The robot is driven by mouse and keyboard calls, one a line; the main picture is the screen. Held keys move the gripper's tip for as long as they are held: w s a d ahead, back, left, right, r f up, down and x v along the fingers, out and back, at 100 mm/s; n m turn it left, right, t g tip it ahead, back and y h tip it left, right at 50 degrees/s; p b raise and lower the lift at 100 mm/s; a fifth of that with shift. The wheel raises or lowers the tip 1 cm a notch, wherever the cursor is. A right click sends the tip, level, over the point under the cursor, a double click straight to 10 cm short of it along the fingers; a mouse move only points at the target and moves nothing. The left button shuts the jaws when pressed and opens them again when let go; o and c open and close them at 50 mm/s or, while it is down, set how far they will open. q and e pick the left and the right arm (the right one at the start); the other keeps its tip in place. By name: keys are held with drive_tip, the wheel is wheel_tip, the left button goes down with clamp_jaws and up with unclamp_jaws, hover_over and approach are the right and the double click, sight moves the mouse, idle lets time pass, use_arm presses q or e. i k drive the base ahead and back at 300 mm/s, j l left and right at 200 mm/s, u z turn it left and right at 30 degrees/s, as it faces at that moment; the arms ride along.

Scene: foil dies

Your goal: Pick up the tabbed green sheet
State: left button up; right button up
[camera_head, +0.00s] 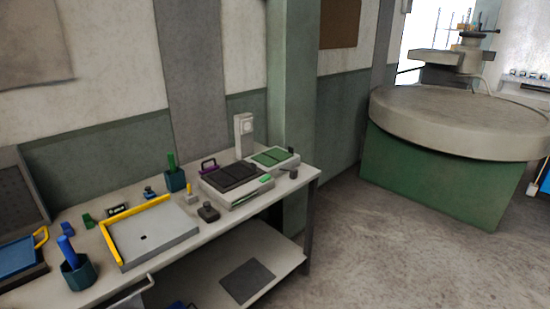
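Two green panels (272,156) lie side by side on a light grey block at the back right end of the workbench. I cannot tell at this size whether either is the tabbed green sheet or has a tab. A small bright green piece (265,178) sits at the right edge of the neighbouring grey block. Neither of my grippers can be made out in this view.
The workbench (205,232) also holds a grey block with dark plates (236,176) and a purple handle, a yellow-edged tray (150,242), a blue panel (18,256) and teal cups (78,273). A round-topped green table (455,120) stands right; the floor between is clear.

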sight(270, 158)
drive_tip(key=i+l+u, duration=0.1)
drive_tip(key=i+l, duration=0.25)
drive_tip(key=i, duration=0.15)
drive_tip(key=i+l+u, duration=0.15)
drive_tip(key=i+l, duration=0.3)
drive_tip(key=i+l+u, duration=0.1)
drive_tip(key=i+l, duration=0.35)
drive_tip(key=i+l+u, duration=0.15)
drive_tip(key=i+l, duration=0.25)
drive_tip(key=i+l+u, duration=0.1)
drive_tip(key=i+l, duration=0.3)
drive_tip(key=l, duration=0.25)
drive_tip(key=i+l+u, duration=0.15)
drive_tip(key=i+l, duration=0.25)
drive_tip(key=l, duration=0.15)
